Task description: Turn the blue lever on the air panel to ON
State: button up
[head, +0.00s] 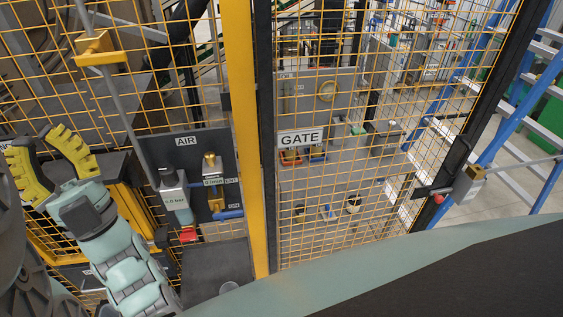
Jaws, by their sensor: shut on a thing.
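The air panel (165,140) is a dark board with an AIR sign, left of the yellow post. The blue lever (230,214) points right, roughly level, at the foot of a brass valve (212,163). Small tags beside it are too small to read surely. My gripper (36,152), with curved yellow-padded fingers, is at the far left, well apart from the lever in the picture. Its fingers are bent around a gap; what they hold cannot be made out.
Yellow mesh fencing stands around the panel, with a yellow post (243,130) to its right. A grey pipe with a gauge box (174,190) and a red piece (188,234) are left of the valve. A GATE sign (300,137) hangs on the mesh gate.

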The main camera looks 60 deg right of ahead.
jog(key=d+f+m+g+h+b, duration=0.1)
jog(key=d+f+g+h+b, duration=0.1)
jog(key=f, duration=0.5)
jog(key=s+d+f+m+g+h+b, duration=0.1)
jog(key=d+f+m+g+h+b, duration=0.1)
jog(key=d+f+b, duration=0.4)
jog(key=s+d+f+m+g+h+b, duration=0.1)
jog(key=d+f+g+h+b, duration=0.3)
jog(key=f+b, duration=0.4)
jog(key=shift+d+m+h+b, duration=0.35)
jog(key=shift+d+m+h, duration=0.25)
grip_shut()
jog(key=s+d+f+m+g+h+b, duration=0.1)
jog(key=s+d+f+m+g+b, duration=0.1)
jog(key=f+b, duration=0.4)
jog(key=s+d+f+m+g+h+b, duration=0.1)
jog(key=d+f+g+b, duration=0.4)
jog(key=f, duration=0.7)
jog(key=s+m+g+b, duration=0.1)
jog(key=s, duration=0.1)
jog(key=shift+s+d+h, duration=0.25)
jog(key=shift+s+h, duration=0.05)
jog(key=shift+h, duration=0.1)
jog(key=shift+w, duration=0.1)
jog(key=p+x, duration=0.1)
jog(key=x, duration=0.9)
notch_tip(320, 180, down, 4)
jog(key=shift+f+p, duration=0.2)
jog(key=shift+p, duration=0.2)
